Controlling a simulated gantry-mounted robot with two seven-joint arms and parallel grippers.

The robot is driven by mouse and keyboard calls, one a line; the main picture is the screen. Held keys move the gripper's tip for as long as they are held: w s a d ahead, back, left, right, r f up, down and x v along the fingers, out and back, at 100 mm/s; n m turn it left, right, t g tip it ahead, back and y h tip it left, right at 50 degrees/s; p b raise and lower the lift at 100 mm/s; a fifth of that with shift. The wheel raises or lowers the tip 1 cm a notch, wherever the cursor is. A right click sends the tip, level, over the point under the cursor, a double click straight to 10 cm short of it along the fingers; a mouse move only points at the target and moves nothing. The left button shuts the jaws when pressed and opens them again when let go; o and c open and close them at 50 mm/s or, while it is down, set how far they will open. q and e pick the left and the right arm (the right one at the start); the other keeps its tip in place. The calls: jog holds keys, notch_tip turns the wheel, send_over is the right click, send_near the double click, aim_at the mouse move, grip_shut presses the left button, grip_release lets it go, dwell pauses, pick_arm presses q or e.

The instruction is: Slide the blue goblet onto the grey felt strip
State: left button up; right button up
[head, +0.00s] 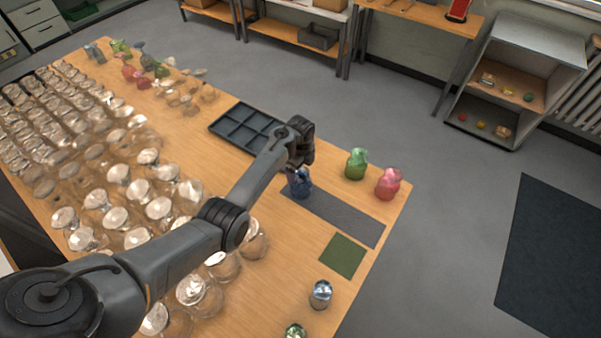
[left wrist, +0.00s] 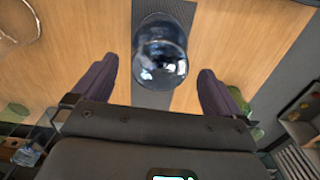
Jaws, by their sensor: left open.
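The blue goblet (head: 301,184) stands at the far left end of the grey felt strip (head: 345,217) on the wooden table. In the left wrist view the blue goblet (left wrist: 161,52) has the grey strip (left wrist: 206,30) beneath and around it. My left gripper (head: 300,160) is at the goblet, just behind it in the head view. In the left wrist view its two fingers (left wrist: 158,85) are apart, one on each side of the goblet, with gaps showing between. Whether the goblet's whole base lies on the strip is hard to tell. My right gripper is not in view.
A green goblet (head: 356,164) and a pink goblet (head: 388,183) stand close behind the strip near the table edge. A green square (head: 342,256) lies in front. A dark tray (head: 232,128) lies behind left. Many clear glasses (head: 116,217) crowd the left side.

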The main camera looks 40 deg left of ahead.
pick_arm(q)
notch_tip(320, 180, up, 6)
jog(key=shift+r+p, duration=0.1)
jog(key=shift+p, duration=0.25)
dwell(0.4)
